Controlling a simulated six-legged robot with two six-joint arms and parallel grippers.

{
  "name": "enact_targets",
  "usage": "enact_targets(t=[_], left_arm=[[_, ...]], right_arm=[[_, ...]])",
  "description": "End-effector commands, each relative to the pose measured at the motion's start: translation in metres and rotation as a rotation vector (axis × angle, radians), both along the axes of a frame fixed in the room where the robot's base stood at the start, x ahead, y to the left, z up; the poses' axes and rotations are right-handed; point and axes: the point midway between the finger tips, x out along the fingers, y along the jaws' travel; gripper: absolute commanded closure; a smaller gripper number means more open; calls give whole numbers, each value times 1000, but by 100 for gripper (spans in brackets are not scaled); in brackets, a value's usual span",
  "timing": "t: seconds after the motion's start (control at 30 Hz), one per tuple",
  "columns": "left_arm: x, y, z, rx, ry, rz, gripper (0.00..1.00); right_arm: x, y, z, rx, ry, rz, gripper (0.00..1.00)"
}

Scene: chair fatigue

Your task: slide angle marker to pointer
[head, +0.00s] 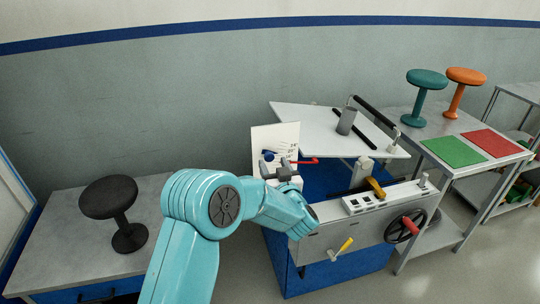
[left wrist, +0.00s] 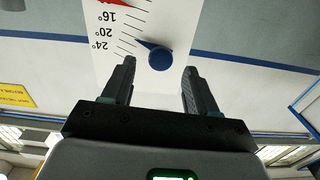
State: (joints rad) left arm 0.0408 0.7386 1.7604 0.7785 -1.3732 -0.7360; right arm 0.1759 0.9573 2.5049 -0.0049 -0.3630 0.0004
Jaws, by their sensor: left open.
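The white angle scale card (head: 268,133) stands upright at the left end of the test bench and also shows upside down in the left wrist view (left wrist: 112,62). In the head view my left gripper (head: 278,170) hides part of the card. My right gripper is not visible.
A tilted grey plate (head: 310,118) with a grey cylinder (head: 346,121) is behind. A dark stool (head: 109,195) stands on the left table.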

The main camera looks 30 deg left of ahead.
Motion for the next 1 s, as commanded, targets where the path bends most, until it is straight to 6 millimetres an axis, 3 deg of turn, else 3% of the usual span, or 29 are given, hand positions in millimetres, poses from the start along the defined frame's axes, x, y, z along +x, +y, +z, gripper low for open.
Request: enact_targets(t=[0.23, 0.6, 0.63, 0.8, 1.0], left_arm=[[24, 30, 0, 0, 0, 0, 42], [29, 35, 0, 0, 0, -3, 42], [29, 34, 0, 0, 0, -3, 48], [29, 34, 0, 0, 0, -2, 100], [28, 35, -11, -9, -11, -2, 100]], right_arm=[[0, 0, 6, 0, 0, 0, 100], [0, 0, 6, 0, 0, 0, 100], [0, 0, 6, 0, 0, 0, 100], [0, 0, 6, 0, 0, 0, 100], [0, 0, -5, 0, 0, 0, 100]])
